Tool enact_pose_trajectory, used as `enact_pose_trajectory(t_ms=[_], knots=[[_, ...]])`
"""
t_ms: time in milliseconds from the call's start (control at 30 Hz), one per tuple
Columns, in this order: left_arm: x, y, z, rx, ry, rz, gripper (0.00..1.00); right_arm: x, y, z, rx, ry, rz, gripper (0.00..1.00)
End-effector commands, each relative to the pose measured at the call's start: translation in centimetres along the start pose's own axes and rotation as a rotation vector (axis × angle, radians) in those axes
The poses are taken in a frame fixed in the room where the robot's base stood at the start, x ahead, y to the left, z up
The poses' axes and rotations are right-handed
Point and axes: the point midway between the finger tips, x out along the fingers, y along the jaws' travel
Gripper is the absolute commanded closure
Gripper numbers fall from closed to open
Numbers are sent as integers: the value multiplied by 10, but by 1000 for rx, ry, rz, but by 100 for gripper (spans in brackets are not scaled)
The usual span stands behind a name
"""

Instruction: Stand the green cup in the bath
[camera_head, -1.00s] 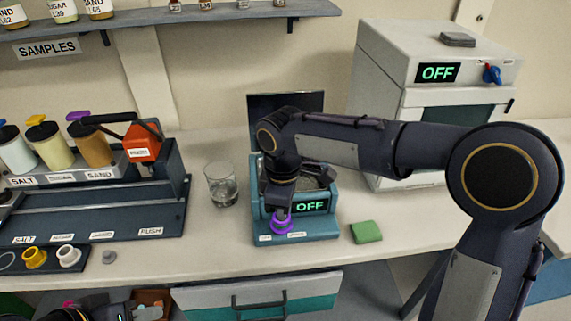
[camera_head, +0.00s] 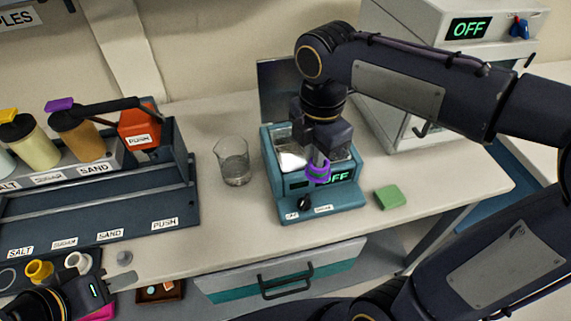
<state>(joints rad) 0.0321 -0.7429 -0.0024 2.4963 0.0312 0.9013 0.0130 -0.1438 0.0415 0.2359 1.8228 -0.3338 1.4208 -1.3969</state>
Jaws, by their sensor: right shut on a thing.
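The bath (camera_head: 283,212) is the teal open-topped unit on the bench, with a lit OFF display and a dark knob on its front. My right gripper (camera_head: 318,160) points down over the bath's front part. It is shut on a purple ring-shaped thing (camera_head: 318,174), held in front of the display; the gripper hides part of the opening. I cannot make out a green cup; the only green thing nearby is a flat block (camera_head: 390,197) right of the bath. My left gripper (camera_head: 122,280) is low at the left, near the bench's front edge; its jaw opening is unclear.
A glass beaker (camera_head: 234,165) stands close left of the bath. A dispenser rack (camera_head: 95,210) fills the left, with yellow (camera_head: 39,270), white (camera_head: 78,262) and grey (camera_head: 125,258) small pieces before it. A white cabinet (camera_head: 440,60) stands at the right; a drawer is below.

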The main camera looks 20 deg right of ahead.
Motion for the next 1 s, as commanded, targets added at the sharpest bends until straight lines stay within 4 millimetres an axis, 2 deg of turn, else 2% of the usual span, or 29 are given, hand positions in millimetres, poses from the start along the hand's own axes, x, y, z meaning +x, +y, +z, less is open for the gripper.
enact_pose_trajectory(t_ms=[67,167,467,600,700,933,1000], knots=[[-1,0,0,0,0,0,64,2,-3,8,9,-1,-1,100],[-3,2,-2,0,0,0,64,9,9,17,9,-2,-5,100],[-14,6,-7,0,0,0,64,41,73,53,9,-2,-5,100],[-14,7,-7,0,0,0,64,70,92,63,8,-1,-5,100],[-16,7,-8,0,0,0,64,83,100,69,8,-2,-4,100],[-17,8,-9,0,0,0,64,98,112,75,9,-2,-3,100],[-17,8,-9,0,0,0,64,109,115,76,7,-2,-4,100]])
